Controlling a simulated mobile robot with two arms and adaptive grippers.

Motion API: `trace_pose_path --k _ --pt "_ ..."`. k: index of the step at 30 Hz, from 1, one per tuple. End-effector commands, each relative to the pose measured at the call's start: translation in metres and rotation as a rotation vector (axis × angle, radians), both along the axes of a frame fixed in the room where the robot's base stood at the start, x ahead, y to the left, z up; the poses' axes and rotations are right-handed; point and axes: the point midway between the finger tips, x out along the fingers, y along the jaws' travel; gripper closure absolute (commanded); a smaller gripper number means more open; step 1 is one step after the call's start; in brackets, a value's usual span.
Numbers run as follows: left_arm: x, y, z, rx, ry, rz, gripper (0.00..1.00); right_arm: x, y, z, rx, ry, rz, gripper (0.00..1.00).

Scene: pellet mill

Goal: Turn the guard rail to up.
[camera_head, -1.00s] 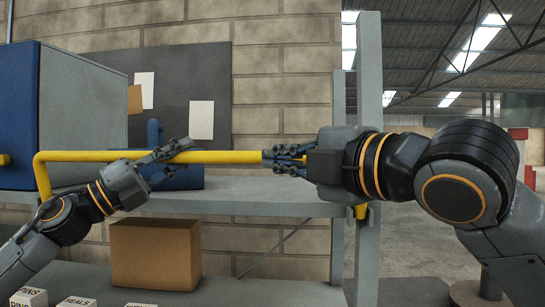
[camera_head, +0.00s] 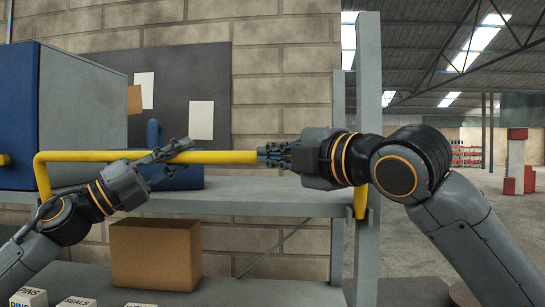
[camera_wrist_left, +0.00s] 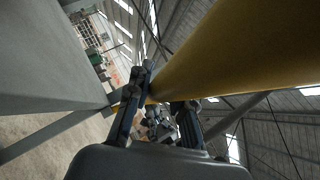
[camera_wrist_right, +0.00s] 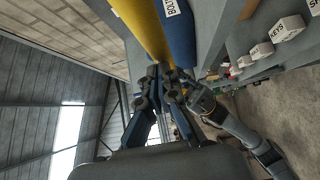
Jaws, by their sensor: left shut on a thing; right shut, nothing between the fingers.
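The yellow guard rail (camera_head: 228,157) runs level across the front of the shelf, with a bent-down leg at its left end and another at the right by the grey post. My left gripper (camera_head: 176,150) is shut on the rail left of its middle; the left wrist view shows the yellow bar (camera_wrist_left: 225,50) by the fingers. My right gripper (camera_head: 268,154) is shut with nothing between its fingers, its tips close to the rail right of the middle. Whether the tips touch the rail I cannot tell. In the right wrist view the rail (camera_wrist_right: 143,28) extends beyond the closed fingers (camera_wrist_right: 165,85).
A blue and grey cabinet (camera_head: 80,105) stands on the shelf (camera_head: 260,190) at left, with a blue box (camera_head: 185,178) behind the rail. A cardboard box (camera_head: 155,254) and small labelled boxes (camera_head: 75,302) sit below. A grey post (camera_head: 368,100) rises at right.

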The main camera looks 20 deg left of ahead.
Motion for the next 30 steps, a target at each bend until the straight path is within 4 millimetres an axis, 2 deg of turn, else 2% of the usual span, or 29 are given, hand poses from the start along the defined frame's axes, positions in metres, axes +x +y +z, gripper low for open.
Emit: trace_pose_path --k 1,8,9,12,22,30 --pt "0.003 -0.003 -0.007 0.008 0.012 -0.005 1.0 0.005 0.0 0.001 0.002 -0.001 -0.006 1.0" --pt "0.002 -0.005 -0.007 0.012 0.011 -0.01 1.0 0.008 -0.001 0.001 0.004 -0.001 -0.01 1.0" --pt "0.001 -0.005 -0.007 0.012 0.01 -0.011 0.73 0.008 -0.001 0.001 0.004 -0.001 -0.011 1.0" --pt "0.001 -0.005 -0.005 0.01 0.007 -0.009 0.55 0.009 -0.001 0.001 0.003 -0.001 -0.011 1.0" --pt "0.0 -0.002 -0.002 0.006 0.003 -0.005 0.55 0.008 0.0 0.0 0.001 0.002 -0.008 1.0" --pt "-0.005 0.005 -0.009 0.003 0.007 -0.002 0.55 0.007 0.0 0.001 0.001 0.0 -0.006 1.0"
